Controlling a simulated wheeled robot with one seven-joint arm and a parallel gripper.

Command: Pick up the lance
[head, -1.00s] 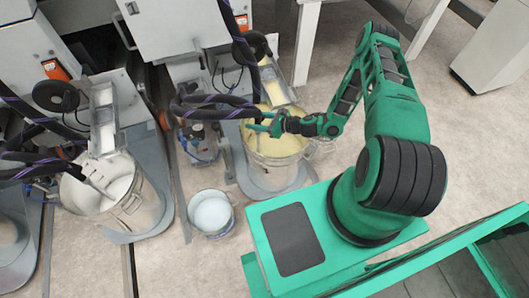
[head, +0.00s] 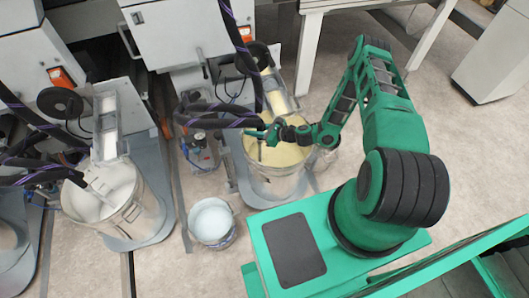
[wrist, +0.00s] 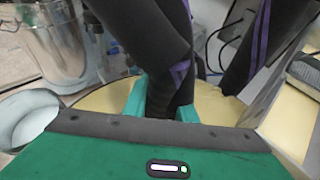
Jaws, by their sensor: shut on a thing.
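The lance is a dark tube with a purple stripe (wrist: 165,75); in the wrist view it rises between the two green fingers of my gripper (wrist: 162,108). My gripper is shut on it. In the head view my gripper (head: 268,134) is over the rim of the metal vat of pale yellow liquid (head: 283,183). Black hose (head: 215,117) runs left from my gripper. The lance's lower end is hard to make out; a thin dark part shows just below the gripper, over the yellow liquid.
A small bucket of pale liquid (head: 212,222) stands on the floor left of the vat. A second vat of white liquid (head: 112,197) with hoses stands further left. White machine cabinets (head: 165,30) close off the back.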

